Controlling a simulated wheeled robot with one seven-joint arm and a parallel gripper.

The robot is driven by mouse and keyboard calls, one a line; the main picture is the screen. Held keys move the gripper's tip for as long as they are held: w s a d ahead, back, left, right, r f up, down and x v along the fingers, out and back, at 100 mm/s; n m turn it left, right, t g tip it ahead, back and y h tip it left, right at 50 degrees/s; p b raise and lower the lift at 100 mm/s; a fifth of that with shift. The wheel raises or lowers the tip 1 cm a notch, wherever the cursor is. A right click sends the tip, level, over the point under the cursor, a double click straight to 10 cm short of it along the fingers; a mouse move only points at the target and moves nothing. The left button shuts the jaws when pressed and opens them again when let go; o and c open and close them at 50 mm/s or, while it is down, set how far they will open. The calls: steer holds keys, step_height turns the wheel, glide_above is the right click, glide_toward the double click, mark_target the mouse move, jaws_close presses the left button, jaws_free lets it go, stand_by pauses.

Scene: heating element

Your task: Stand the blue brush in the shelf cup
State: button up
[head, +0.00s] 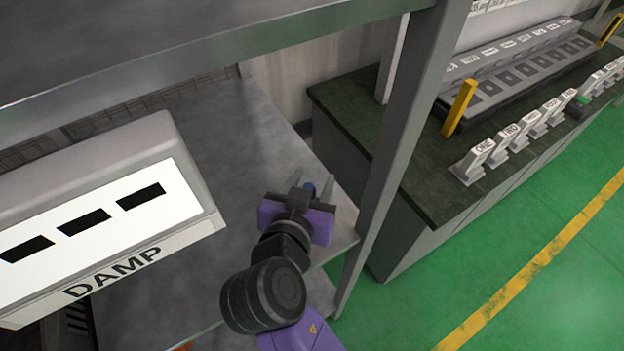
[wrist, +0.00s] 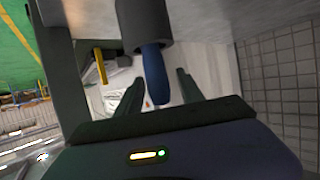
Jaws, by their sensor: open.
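The blue brush (wrist: 154,76) stands in the dark grey cup (wrist: 145,24), with its blue end sticking out; the wrist view shows them upside down. In the head view a small blue part of the brush (head: 309,189) shows between my fingers. My gripper (head: 313,177) is open over the right front part of the grey shelf (head: 200,105). In the wrist view its two fingers (wrist: 160,77) lie apart, one on each side of the brush's blue end, with gaps visible. The cup is hidden behind my gripper in the head view.
A white box marked DAMP (head: 105,220) is at left. A grey shelf post (head: 400,150) stands close right of my gripper, and an upper shelf (head: 200,45) runs above. Beyond the post is a dark bench (head: 400,195) with labelled holders and a yellow post (head: 459,108).

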steer(key=b+v, duration=0.1)
steer(key=v, duration=1)
steer(key=shift+s+r, duration=0.15)
steer(key=shift+s, duration=0.15)
steer(key=shift+a, duration=0.1)
steer(key=a+r+n+t+y, duration=0.2)
steer(key=a+n+y, duration=0.6)
steer(key=s+d+f+m+h, duration=0.1)
steer(key=s+d+f+m, duration=0.1)
steer(key=s+d, duration=0.5)
steer(key=s+d+f+m+h, duration=0.2)
steer(key=s+d+f, duration=0.3)
steer(key=d, duration=0.9)
steer(key=s+d+f+m+h, duration=0.1)
steer(key=s+d+f+h, duration=0.1)
steer(key=s+d, duration=0.8)
steer(key=shift+d+f+m+g, duration=0.3)
steer(key=shift+d+f+m, duration=0.15)
steer(key=shift+f, duration=0.45)
